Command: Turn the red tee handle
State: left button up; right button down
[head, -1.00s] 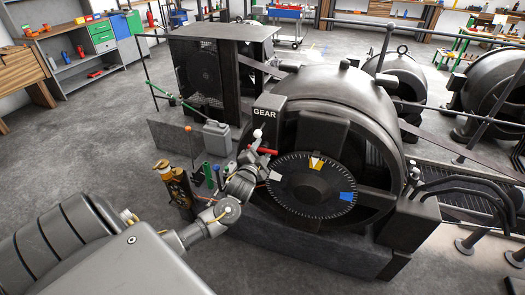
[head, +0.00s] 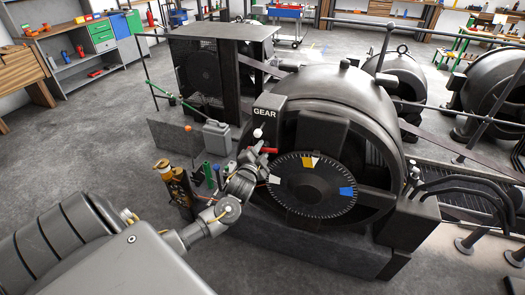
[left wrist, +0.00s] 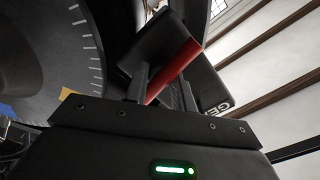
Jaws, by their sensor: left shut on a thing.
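The red tee handle (head: 268,151) sits under the GEAR label, at the upper left edge of the round dial. My left gripper (head: 259,153) reaches it from the left and is shut on it. In the left wrist view the red bar of the handle (left wrist: 174,72) lies slanted between my fingers (left wrist: 158,84), which hide part of it. My right gripper is in neither view.
The dark dial (head: 312,183) with white, yellow and blue marks is right beside my gripper. A GEAR box (head: 265,113) stands just above. Open floor lies at far left.

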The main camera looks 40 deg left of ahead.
pick_arm(q)
jog(key=n+p, duration=0.1)
jog(key=n, duration=0.2)
jog(key=n+p, duration=0.1)
jog(key=n, duration=0.3)
jog(key=shift+n, duration=0.4)
jog(key=n+p, duration=0.1)
jog(key=n, duration=0.3)
jog(key=shift+f+n+p, duration=0.1)
jog(key=shift+n+p, duration=0.45)
jog(key=shift+n, duration=1.25)
jog(key=shift+c, duration=0.2)
jog(key=o, duration=1.1)
jog(key=shift+c, duration=0.2)
